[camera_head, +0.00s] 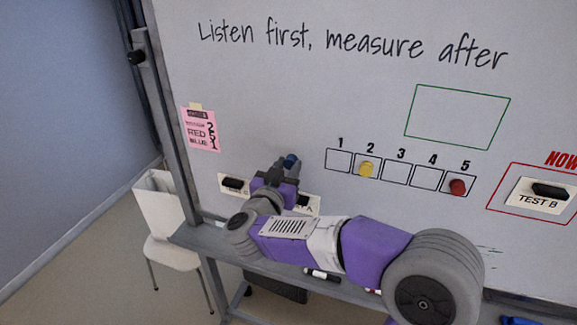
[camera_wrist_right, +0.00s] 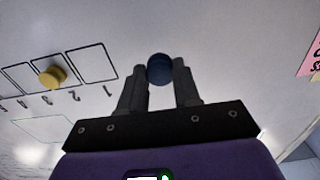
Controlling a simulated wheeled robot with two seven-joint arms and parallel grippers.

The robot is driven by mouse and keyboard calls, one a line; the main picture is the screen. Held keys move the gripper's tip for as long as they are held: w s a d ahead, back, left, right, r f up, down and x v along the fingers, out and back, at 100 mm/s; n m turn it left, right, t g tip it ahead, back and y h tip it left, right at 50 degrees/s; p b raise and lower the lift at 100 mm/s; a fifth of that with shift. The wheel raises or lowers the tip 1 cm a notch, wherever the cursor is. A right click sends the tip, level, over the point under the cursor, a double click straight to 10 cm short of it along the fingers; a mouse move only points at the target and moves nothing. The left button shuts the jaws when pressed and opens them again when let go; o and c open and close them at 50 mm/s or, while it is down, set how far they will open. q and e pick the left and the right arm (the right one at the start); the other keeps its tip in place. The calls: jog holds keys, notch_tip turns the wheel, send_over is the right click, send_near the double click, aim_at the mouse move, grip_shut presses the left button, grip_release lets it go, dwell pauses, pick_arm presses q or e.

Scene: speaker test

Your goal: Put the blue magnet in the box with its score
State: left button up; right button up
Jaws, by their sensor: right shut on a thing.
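The blue magnet (camera_head: 291,160) is between the fingertips of my right gripper (camera_head: 287,167), which is shut on it. In the right wrist view the blue magnet (camera_wrist_right: 159,68) shows between the two dark fingers (camera_wrist_right: 160,85). It is left of box 1 (camera_head: 339,161) in the head view; I cannot tell whether it touches the whiteboard. Box 1 is empty. The yellow magnet (camera_head: 367,169) is in box 2 and the red magnet (camera_head: 457,186) in box 5. Boxes 3 and 4 are empty. A pink note (camera_head: 200,130) has small lines with RED and BLUE; its BLUE line seems to end in 1.
The whiteboard (camera_head: 300,90) carries handwriting and an empty green frame (camera_head: 458,116). A TEST B card (camera_head: 540,196) with a dark device is at right. Other cards are partly hidden by my right arm. A ledge (camera_head: 190,238) with markers runs below; a white chair (camera_head: 170,245) stands left.

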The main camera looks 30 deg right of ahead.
jog(key=shift+v, duration=1.75)
